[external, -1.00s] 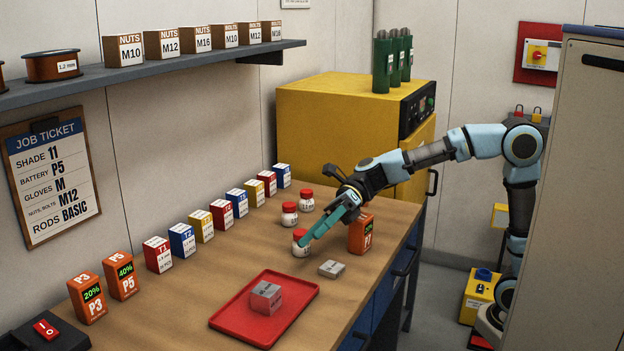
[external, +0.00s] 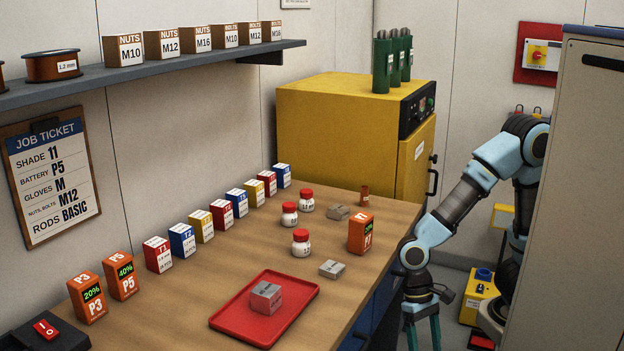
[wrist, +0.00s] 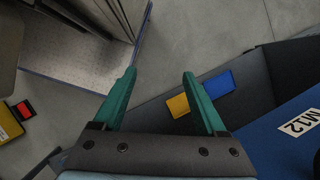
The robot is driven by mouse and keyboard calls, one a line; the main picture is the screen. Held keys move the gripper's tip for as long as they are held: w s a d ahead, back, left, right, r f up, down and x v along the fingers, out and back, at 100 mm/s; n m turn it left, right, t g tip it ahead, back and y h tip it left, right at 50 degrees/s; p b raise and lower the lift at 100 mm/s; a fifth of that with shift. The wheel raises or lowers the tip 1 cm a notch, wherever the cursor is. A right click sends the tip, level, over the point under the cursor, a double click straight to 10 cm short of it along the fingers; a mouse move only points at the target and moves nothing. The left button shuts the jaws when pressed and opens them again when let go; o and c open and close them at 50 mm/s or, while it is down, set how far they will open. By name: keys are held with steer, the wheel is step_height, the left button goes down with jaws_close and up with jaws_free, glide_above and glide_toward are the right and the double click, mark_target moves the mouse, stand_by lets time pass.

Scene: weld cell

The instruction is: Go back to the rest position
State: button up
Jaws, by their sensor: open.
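My gripper (external: 422,328) hangs pointing down off the right side of the bench, beside the blue drawers. Its teal fingers are apart with nothing between them, and the lower part is cut off by the picture's bottom edge. The wrist view shows the open fingers (wrist: 160,88) over the grey floor. My arm is folded back close to the tall cabinet (external: 590,190), with the elbow bent.
The wooden bench (external: 210,262) holds a red tray (external: 225,318) with a grey box (external: 266,297). An orange P-battery box (external: 361,234), red-capped jars (external: 300,243) and coloured boxes (external: 182,240) stand on it. A yellow case (external: 477,297) sits on the floor nearby.

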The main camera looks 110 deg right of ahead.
steer(key=s+d+f+n+t+h, duration=0.25)
steer(key=d+f+n+h, duration=0.25)
steer(key=d+n, duration=0.7)
step_height(320, 180, up, 23)
steer(key=a+n+p, duration=0.1)
steer(key=a+p, duration=0.1)
steer(key=p, duration=2.1)
steer(key=shift+s+r+n, duration=0.2)
steer(key=shift+s+n, duration=0.1)
steer(key=shift+n, duration=0.1)
steer(key=shift+o, duration=0.5)
